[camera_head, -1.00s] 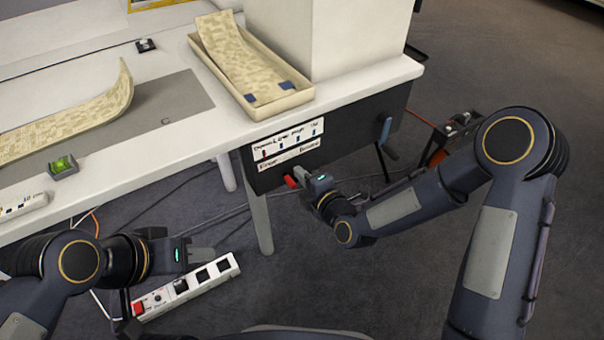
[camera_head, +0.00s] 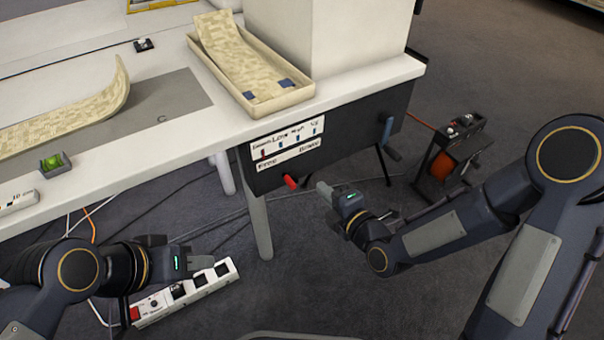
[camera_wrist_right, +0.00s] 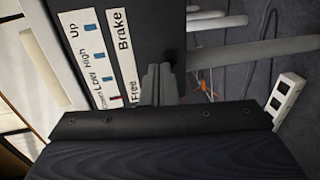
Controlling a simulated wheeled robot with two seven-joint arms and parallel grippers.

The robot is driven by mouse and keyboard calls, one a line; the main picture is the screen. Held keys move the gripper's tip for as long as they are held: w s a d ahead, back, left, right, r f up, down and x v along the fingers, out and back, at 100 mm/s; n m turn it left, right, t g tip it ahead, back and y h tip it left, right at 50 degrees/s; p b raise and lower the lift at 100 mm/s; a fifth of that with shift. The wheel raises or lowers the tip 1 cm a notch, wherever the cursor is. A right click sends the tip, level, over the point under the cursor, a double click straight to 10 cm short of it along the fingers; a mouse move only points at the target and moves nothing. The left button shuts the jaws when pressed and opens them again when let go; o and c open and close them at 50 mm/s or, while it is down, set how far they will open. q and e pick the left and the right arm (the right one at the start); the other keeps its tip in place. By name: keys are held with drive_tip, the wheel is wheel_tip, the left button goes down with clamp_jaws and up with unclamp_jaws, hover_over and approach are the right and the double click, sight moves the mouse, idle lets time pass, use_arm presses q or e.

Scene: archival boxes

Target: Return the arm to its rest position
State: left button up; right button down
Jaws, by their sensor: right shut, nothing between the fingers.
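My right gripper (camera_head: 326,190) is shut and empty in the head view, just right of and apart from a red lever (camera_head: 290,182) at the lower edge of the table's black control panel (camera_head: 330,148). In the right wrist view its closed fingers (camera_wrist_right: 158,82) show in front of the panel's labels. My left gripper (camera_head: 202,262) is at the lower left, over a white power strip (camera_head: 208,282); its fingers look together, but I cannot tell for sure. A blue lever (camera_head: 387,131) is at the panel's right end.
The white table (camera_head: 170,140) holds a cream tray (camera_head: 275,103), a curled patterned sheet (camera_head: 70,118), a green level (camera_head: 55,163) and a large white box (camera_head: 345,35). An orange cable reel (camera_head: 445,165) stands on the floor at the right. Cables cross the floor.

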idle(0.4)
drive_tip(key=s+d+r+m+g+h, duration=0.2)
drive_tip(key=s+d+r+m+h, duration=0.1)
drive_tip(key=d+m, duration=0.4)
drive_tip(key=s+d+r+m+g+h, duration=0.1)
drive_tip(key=s+d+r+m+h, duration=0.15)
drive_tip(key=d+m, duration=0.5)
drive_tip(key=s+d+r+m+g, duration=0.1)
drive_tip(key=s+d+m+g, duration=0.1)
drive_tip(key=s+m, duration=0.5)
drive_tip(key=s+d+r+m+g, duration=0.1)
drive_tip(key=s+d+m+g, duration=0.3)
drive_tip(key=s, duration=0.6)
wheel_tip(320, 180, up, 33)
drive_tip(key=a+m+t+p, duration=0.1)
drive_tip(key=p, duration=3.2)
drive_tip(key=shift+a+t, duration=0.2)
drive_tip(key=shift+t, duration=0.2)
